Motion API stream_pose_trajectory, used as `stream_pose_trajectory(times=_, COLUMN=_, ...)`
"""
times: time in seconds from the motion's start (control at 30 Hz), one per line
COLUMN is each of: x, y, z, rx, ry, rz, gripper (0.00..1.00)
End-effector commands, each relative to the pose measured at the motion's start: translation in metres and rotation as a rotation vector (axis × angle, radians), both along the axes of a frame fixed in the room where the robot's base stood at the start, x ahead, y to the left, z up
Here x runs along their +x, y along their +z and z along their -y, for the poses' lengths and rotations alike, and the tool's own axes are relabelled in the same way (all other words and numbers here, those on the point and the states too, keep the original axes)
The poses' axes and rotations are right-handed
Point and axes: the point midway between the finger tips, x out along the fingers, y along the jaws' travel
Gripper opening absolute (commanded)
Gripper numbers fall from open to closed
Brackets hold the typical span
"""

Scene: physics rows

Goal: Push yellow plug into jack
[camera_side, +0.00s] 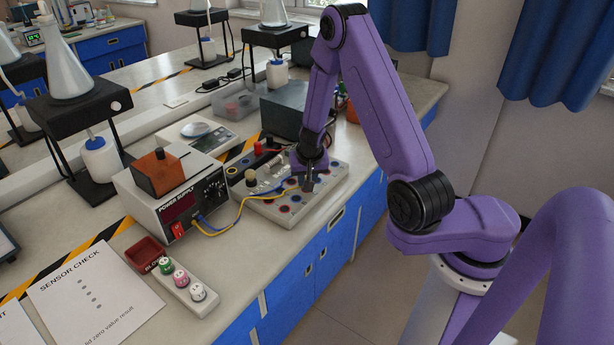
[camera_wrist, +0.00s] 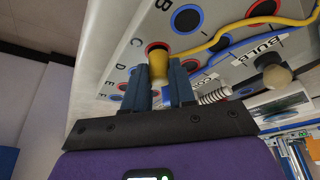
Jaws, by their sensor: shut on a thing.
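My gripper (camera_side: 308,185) is over the grey-white circuit board (camera_side: 335,177) on the bench, pointing down. In the wrist view its two dark blue-grey fingers (camera_wrist: 160,90) are shut on the yellow plug (camera_wrist: 158,66). The plug's far end is at a red-ringed jack (camera_wrist: 153,46) in the row beside the printed letters. I cannot tell how deep the plug sits in it. A yellow wire (camera_wrist: 233,33) runs from near the plug across the board; it also shows in the side view (camera_side: 240,208), leading toward the power supply (camera_side: 182,190).
A blue wire (camera_wrist: 222,45) crosses the board near the yellow one. Other red and blue jacks (camera_wrist: 186,18) are close by.

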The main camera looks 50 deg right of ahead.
Motion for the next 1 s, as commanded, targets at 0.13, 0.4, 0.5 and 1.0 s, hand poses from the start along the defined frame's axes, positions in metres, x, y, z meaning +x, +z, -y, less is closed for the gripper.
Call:
stream_pose_trajectory(times=0.13, x=-0.0002, y=-0.0026, z=-0.0002, rx=0.000, ry=-0.001, rz=0.000, gripper=0.00)
stream_pose_trajectory(times=0.4, x=-0.0001, y=-0.0022, z=0.0000, rx=0.000, ry=-0.001, rz=0.000, gripper=0.55)
stream_pose_trajectory(times=0.5, x=-0.0001, y=-0.0022, z=0.0000, rx=0.000, ry=-0.001, rz=0.000, gripper=0.55)
stream_pose_trajectory(times=1.0, x=0.0001, y=-0.0003, z=0.0002, rx=-0.001, ry=0.000, rz=0.001, gripper=0.76)
